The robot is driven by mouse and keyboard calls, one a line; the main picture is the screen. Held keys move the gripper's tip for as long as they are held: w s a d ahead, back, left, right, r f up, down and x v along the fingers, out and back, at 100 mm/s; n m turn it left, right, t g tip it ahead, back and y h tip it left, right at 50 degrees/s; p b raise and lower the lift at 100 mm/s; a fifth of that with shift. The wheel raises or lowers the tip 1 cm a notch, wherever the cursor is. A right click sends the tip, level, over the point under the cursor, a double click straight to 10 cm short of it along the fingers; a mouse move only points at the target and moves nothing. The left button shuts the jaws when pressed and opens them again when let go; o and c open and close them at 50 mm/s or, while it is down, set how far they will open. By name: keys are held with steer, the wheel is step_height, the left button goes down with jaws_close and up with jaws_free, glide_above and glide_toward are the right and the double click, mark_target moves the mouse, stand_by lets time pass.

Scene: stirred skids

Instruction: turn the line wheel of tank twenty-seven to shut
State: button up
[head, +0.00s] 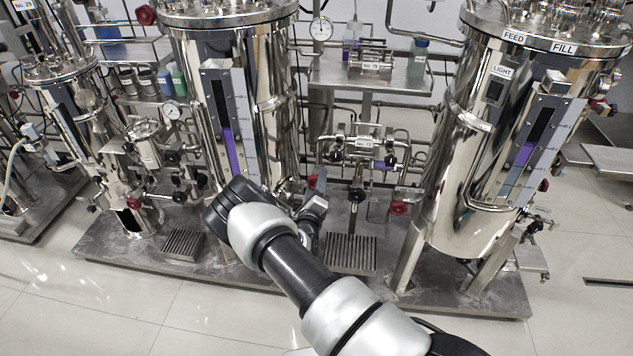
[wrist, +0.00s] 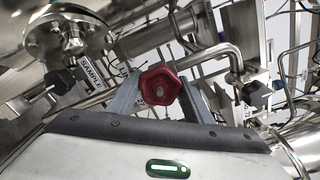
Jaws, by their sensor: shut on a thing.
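A red hand wheel (wrist: 160,88) with a grey hub sits at the middle of the wrist view. My gripper (wrist: 158,100) has its two grey fingers on either side of the wheel and is shut on it. In the head view my gripper (head: 313,212) is low in front of the pipework, right of the middle steel tank (head: 190,90). The wheel it holds cannot be made out there. No label reading twenty-seven is legible on the tanks.
A "SAMPLE" tag (wrist: 92,72) and a black knob (wrist: 60,82) are left of the wheel. A bent steel pipe (wrist: 215,52) runs close on the right. Another steel tank (head: 470,150) stands at the right. Tiled floor (head: 130,300) is clear in front of the skid.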

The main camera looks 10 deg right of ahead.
steer(key=m+p, duration=0.1)
steer(key=m, duration=0.5)
steer(key=shift+p, duration=0.3)
steer(key=m+p, duration=0.1)
steer(key=m, duration=0.5)
steer(key=shift+m, duration=0.3)
steer(key=o, duration=1)
steer(key=shift+s+p, duration=0.15)
steer(key=shift+p, duration=0.15)
steer(key=p+v, duration=0.2)
steer(key=v, duration=1.5)
steer(key=shift+s+p, duration=0.1)
steer(key=shift+p, duration=0.2)
